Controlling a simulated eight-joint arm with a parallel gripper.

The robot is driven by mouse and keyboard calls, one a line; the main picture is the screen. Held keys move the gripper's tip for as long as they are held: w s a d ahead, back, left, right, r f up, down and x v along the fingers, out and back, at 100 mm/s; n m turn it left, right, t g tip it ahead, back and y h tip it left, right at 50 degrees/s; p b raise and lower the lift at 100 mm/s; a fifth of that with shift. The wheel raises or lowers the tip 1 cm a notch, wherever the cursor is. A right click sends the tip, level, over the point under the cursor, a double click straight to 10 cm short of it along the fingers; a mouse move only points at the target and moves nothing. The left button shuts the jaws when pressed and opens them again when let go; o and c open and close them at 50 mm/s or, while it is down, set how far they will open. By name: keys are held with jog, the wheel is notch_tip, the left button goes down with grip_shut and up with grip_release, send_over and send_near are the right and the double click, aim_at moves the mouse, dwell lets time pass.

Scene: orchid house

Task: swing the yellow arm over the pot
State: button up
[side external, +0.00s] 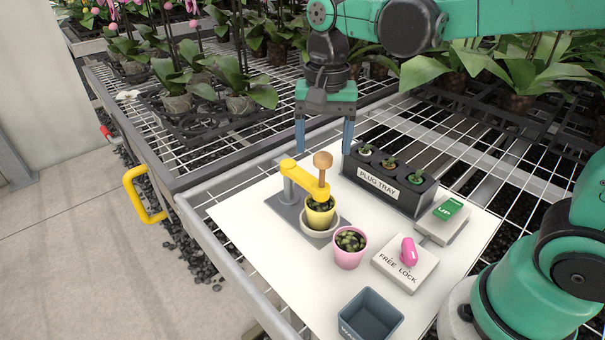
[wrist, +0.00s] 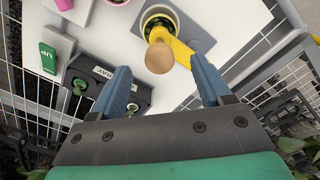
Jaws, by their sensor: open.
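The yellow arm (side external: 303,178) reaches from a grey post on a grey base plate (side external: 283,212). A round wooden knob (side external: 322,160) stands upright on its free end. In the wrist view, the knob (wrist: 159,57) hides part of the yellow arm (wrist: 181,50), beside the pot's opening (wrist: 158,17). My gripper (side external: 324,150) is open and empty, fingers down. In the wrist view, the gripper's fingers (wrist: 160,72) appear either side of the knob, apart from it.
A black plug tray (side external: 388,190) stands close right of my gripper. A pink pot (side external: 349,248), a FREE/LOCK block with a pink lever (side external: 408,252), a green UP switch (side external: 448,209) and a grey-blue bin (side external: 370,316) share the white board. Orchids stand behind on wire mesh.

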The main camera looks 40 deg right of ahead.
jog(key=shift+r, duration=2.05)
jog(key=s+d+f+n+t, duration=0.2)
jog(key=s+f+n+t, duration=0.2)
jog(key=n, duration=0.5)
jog(key=shift+s+d+f+t, duration=0.35)
jog(key=shift+f+t, duration=0.65)
jog(key=shift+t, duration=0.6)
